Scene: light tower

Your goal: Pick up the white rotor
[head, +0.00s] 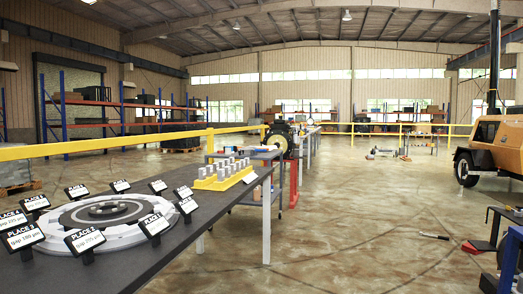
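A pale grey-white round disc (150,222) lies flat on the dark-topped table (215,228) at the lower left. It has stepped rings and a dark ring at its centre. It is the only thing here that looks like a white rotor, but I cannot tell for sure that it is one. Black place cards (86,240) with white print stand all around it and hide parts of its edge. My gripper is not in view.
A yellow block (224,177) with several grey cylinders stands behind the disc on the same table. A yellow rail (60,148) runs behind. An orange trailer machine (495,143) stands at right.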

